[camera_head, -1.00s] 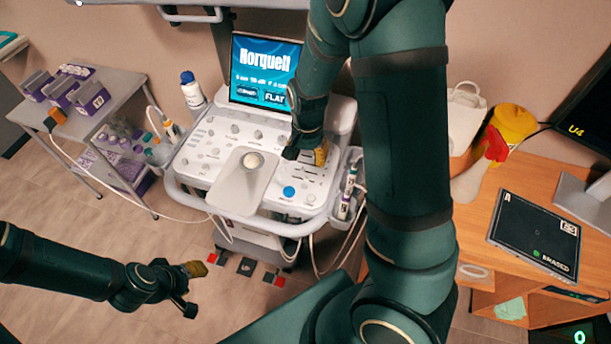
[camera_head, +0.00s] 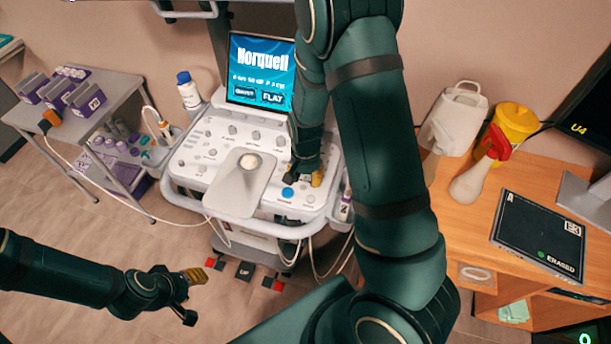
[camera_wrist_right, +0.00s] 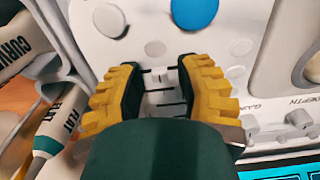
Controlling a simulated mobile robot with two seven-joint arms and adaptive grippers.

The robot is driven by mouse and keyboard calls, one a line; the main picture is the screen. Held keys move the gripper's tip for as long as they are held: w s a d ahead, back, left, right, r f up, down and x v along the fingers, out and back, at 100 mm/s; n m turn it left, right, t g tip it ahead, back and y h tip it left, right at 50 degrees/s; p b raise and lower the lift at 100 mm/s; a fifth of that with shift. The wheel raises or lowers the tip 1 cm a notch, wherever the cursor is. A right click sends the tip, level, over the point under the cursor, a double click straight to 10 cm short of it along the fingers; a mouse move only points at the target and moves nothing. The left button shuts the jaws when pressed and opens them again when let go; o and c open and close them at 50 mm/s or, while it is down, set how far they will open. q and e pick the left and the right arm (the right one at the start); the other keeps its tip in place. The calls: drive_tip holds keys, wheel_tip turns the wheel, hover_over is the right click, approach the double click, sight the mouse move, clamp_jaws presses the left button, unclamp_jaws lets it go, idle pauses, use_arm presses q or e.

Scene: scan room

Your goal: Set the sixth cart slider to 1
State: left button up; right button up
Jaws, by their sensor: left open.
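The white cart's control panel (camera_head: 221,143) carries knobs, a blue round button (camera_head: 288,193) and slider slots. In the right wrist view several narrow dark slider slots (camera_wrist_right: 166,89) show between my fingers. The lower slots are hidden by the gripper body, and I cannot tell which slider is the sixth or read its setting. My right gripper (camera_head: 308,178) is over the panel's right part, just behind the blue button. In the wrist view (camera_wrist_right: 157,76) its yellow fingers are apart, one on each side of the slots, with nothing gripped. My left gripper (camera_head: 196,292) is open and empty, low over the floor.
The cart screen (camera_head: 261,72) stands behind the panel. Labelled bottles or probes (camera_wrist_right: 48,130) sit close beside the right gripper in the wrist view. A side trolley (camera_head: 105,100) is at left. A wooden desk (camera_head: 465,215) is at right. A handrail (camera_head: 240,223) runs along the cart's front.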

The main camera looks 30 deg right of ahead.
clamp_jaws()
drive_tip(key=shift+w+a, duration=0.65)
drive_tip(key=shift+w, duration=0.1)
drive_tip(key=shift+o, duration=1.9)
unclamp_jaws()
wheel_tip(320, 180, up, 12)
